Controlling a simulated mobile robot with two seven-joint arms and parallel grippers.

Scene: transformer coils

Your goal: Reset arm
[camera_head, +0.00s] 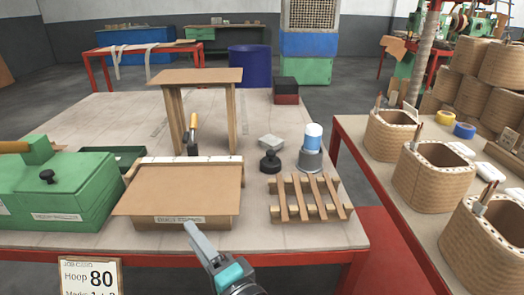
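A table (300,235) carries a cardboard box (185,187), a green case (55,195), a wooden stand (200,77), a slatted rack (308,198) and a blue-topped bottle (312,150). Several wound coils (433,178) stand on the right table.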

